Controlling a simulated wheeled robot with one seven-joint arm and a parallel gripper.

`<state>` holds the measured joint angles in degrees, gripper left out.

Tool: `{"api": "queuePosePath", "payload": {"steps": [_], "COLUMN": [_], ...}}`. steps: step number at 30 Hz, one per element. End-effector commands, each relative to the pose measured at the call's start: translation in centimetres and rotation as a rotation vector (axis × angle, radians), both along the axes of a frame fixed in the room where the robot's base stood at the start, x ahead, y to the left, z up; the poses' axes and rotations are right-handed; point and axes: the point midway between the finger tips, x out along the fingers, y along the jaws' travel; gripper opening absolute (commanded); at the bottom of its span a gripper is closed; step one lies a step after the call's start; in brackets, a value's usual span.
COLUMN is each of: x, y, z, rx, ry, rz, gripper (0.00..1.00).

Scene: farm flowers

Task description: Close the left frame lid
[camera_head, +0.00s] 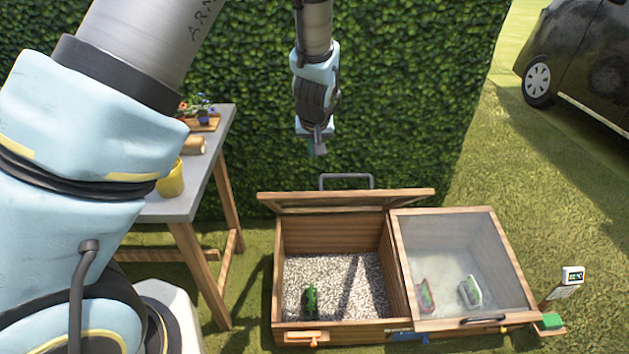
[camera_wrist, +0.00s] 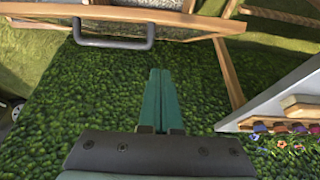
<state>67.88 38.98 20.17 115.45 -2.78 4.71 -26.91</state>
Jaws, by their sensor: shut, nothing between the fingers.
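The left frame lid (camera_head: 345,199) stands open, tilted up at the back of the left frame (camera_head: 391,273). Its grey handle (camera_head: 346,178) sticks up from the lid's raised edge. In the wrist view the lid's wooden edge (camera_wrist: 190,20) and the handle (camera_wrist: 112,42) show at the top, with the handle left of my fingers. My gripper (camera_head: 318,150) is above the handle and a little to its left in the head view, not touching it. Its green fingers (camera_wrist: 160,88) are shut and empty.
A grey-topped table (camera_head: 195,178) with a yellow pot (camera_head: 170,178) and flowers stands at the left. A hedge (camera_head: 400,90) rises behind. A small sensor post (camera_head: 568,280) stands at the right.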

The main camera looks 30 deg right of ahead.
Motion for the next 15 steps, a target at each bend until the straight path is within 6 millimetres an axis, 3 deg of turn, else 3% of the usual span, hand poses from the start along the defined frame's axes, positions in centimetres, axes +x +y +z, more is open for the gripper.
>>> {"api": "queuePosePath", "payload": {"steps": [5,15], "x": [0.5,2.7], "y": [-0.5,-1.5], "z": [-1.3,-6.5], "rx": [0.002,0.003], "ry": [-0.002,0.0], "rz": [-0.001,-0.002], "gripper": [0.0,0.0]}}
